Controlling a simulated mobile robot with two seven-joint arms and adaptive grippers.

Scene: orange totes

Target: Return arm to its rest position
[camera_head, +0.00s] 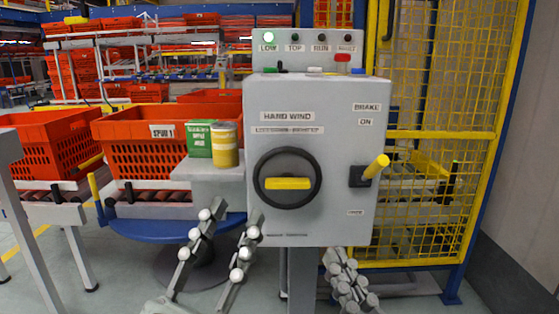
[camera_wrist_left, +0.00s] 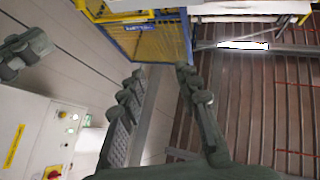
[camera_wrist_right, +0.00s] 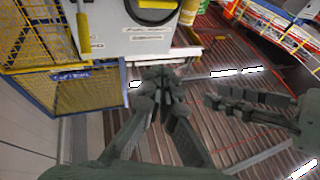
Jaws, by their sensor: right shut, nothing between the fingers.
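My left gripper (camera_head: 235,212) is open and empty in the head view, in front of and below the grey control box. Its two fingers stand apart in the left wrist view (camera_wrist_left: 160,72). My right gripper (camera_head: 335,258) is below the box's lower right edge, with its fingers together. In the right wrist view (camera_wrist_right: 160,75) its fingertips meet and hold nothing. Neither gripper appears to hold the handwheel or the lever.
The grey control box (camera_head: 340,220) carries a black handwheel (camera_head: 289,152) and a yellow brake lever (camera_head: 376,166). A yellow-banded can (camera_head: 226,158) and a green box (camera_head: 198,141) stand on a side ledge. An orange tote (camera_head: 130,155) and yellow mesh fence (camera_head: 445,75) flank it.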

